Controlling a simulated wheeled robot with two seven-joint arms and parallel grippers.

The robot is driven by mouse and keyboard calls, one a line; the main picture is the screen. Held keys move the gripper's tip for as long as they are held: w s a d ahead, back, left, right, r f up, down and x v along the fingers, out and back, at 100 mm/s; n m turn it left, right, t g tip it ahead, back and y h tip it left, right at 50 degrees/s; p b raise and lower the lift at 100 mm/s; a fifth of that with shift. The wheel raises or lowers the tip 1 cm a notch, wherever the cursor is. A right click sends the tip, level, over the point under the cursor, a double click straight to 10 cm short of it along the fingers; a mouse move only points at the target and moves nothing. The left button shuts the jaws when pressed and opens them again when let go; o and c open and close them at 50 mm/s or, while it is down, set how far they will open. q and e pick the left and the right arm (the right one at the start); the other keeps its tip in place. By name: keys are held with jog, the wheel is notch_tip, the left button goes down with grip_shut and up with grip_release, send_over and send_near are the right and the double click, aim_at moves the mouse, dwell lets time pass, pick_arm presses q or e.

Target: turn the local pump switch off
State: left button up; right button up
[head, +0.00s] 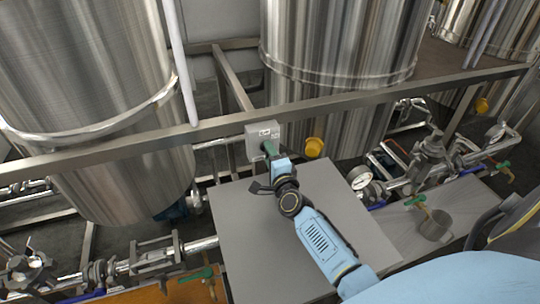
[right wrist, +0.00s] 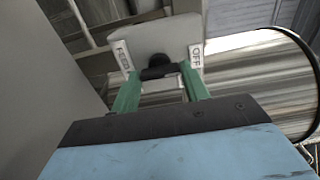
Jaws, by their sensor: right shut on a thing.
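The pump switch is a light grey box (head: 254,143) on the steel rail, in the middle of the head view. In the right wrist view the box (right wrist: 165,37) carries a FEED label (right wrist: 123,56) at left and an OFF label (right wrist: 195,57) at right. A black knob (right wrist: 154,62) sits between the labels. My right gripper (head: 269,149) is at the front of the box. Its green fingers (right wrist: 161,84) stand on either side of the knob and are shut on it. Which label the knob points to, I cannot tell. My left gripper is not in view.
A grey panel (head: 330,235) lies below my right arm. Large steel tanks (head: 335,65) stand behind the rail (head: 370,98). A pressure gauge (head: 359,177), pipes and green-handled valves (head: 417,202) are to the right. A yellow cap (head: 314,147) is close beside the switch box.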

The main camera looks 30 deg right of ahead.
jog(key=o, duration=1)
jog(key=v, duration=1.3)
jog(key=shift+s+p, duration=0.2)
jog(key=shift+p, duration=0.1)
jog(key=shift+f, duration=0.1)
